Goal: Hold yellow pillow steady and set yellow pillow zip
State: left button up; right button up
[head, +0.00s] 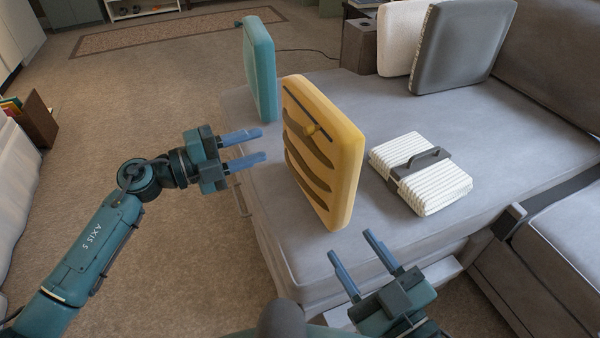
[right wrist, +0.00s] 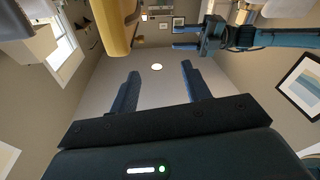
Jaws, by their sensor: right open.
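The yellow pillow (head: 347,160) stands upright on the grey sofa seat. Its face toward the left has brown wavy stripes, a dark zip line (head: 300,103) near the top and a small yellow zip pull (head: 311,129). The pillow also shows in the right wrist view (right wrist: 113,22). My left gripper (head: 263,146) is open and empty, left of the striped face and apart from it. My right gripper (head: 350,262) is open and empty, in front of and below the pillow near the seat's front edge. Its fingers also show in the right wrist view (right wrist: 160,84).
A teal pillow (head: 260,68) stands behind the yellow one. A folded white ribbed blanket with a dark strap handle (head: 437,189) lies to its right. White (head: 398,38) and grey (head: 463,45) cushions lean at the back. The carpet (head: 150,80) at left is open.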

aim_at(338, 192)
jog(key=o, duration=0.3)
jog(key=shift+w, duration=0.2)
jog(key=o, duration=0.3)
jog(key=shift+n+t, duration=0.7)
jog(key=shift+t, duration=0.1)
jog(key=w, duration=0.1)
jog(key=w+d, duration=0.1)
jog(key=w+d+r, duration=0.1)
jog(key=shift+w, duration=0.4)
jog(key=shift+o, duration=0.7)
jog(key=shift+w+d+f, duration=0.3)
jog(key=shift+w+f, duration=0.25)
jog(key=shift+w+d+f, duration=0.25)
jog(key=shift+w+f, duration=0.25)
jog(key=o, duration=0.4)
jog(key=w+d+f+m, duration=0.1)
jog(key=f, duration=0.2)
jog(key=w+d+f+m+g+h, duration=0.1)
jog(key=f, duration=0.2)
jog(key=w+f+m+g, duration=0.1)
jog(key=f+m, duration=0.1)
jog(key=f, duration=0.1)
jog(key=shift+w+d+f, duration=0.2)
jog(key=shift+w+d, duration=0.15)
jog(key=shift+d, duration=0.05)
jog(key=x, duration=0.8)
jog(key=f+x, duration=0.1)
jog(key=x, duration=0.4)
jog(key=shift+w+d, duration=0.1)
jog(key=shift+d, duration=0.05)
